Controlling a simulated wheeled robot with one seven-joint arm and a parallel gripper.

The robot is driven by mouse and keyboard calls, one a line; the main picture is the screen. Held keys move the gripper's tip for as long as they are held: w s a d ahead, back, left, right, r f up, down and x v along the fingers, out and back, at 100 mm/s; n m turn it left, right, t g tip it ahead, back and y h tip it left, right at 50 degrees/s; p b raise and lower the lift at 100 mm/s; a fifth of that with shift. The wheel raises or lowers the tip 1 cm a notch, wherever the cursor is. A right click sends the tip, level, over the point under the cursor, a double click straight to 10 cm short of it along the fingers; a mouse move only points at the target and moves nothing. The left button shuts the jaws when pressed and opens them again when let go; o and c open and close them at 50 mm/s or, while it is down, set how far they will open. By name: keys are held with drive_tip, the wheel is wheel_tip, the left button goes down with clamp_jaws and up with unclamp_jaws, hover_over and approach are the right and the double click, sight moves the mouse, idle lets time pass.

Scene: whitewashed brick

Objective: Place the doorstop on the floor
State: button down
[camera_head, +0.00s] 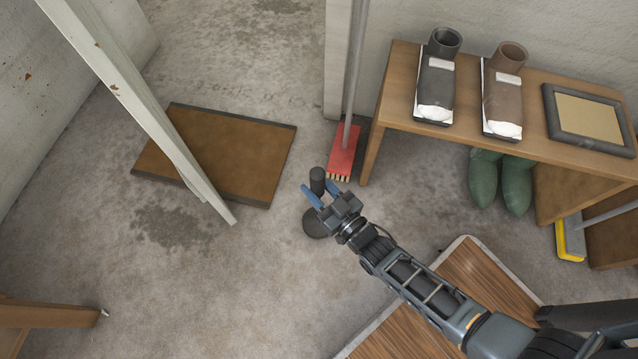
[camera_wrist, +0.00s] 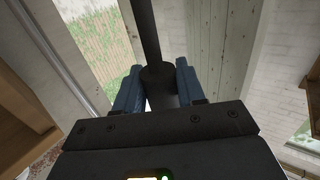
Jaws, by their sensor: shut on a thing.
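The doorstop (camera_head: 317,180) is a dark upright post between my fingers. A round dark disc (camera_head: 316,224) below it looks like its base, partly hidden by my gripper. My gripper (camera_head: 322,192) is shut on the post, with a blue finger on each side. In the wrist view a dark post (camera_wrist: 150,35) rises between the two fingers (camera_wrist: 158,88), and its lower part is hidden behind the gripper body. I cannot tell whether the disc touches the concrete floor (camera_head: 250,290) or hangs just above it.
A pale door (camera_head: 150,110) stands open at left, over a brown mat (camera_head: 225,150). A red broom (camera_head: 343,155) leans by the bench (camera_head: 400,105), close to the doorstop. Green boots (camera_head: 500,185) stand under the bench. The floor left of my gripper is clear.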

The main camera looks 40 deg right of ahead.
drive_tip(key=shift+w+f, duration=0.1)
drive_tip(key=shift+f, duration=0.25)
drive_tip(key=shift+f, duration=0.2)
drive_tip(key=c, duration=0.7)
unclamp_jaws()
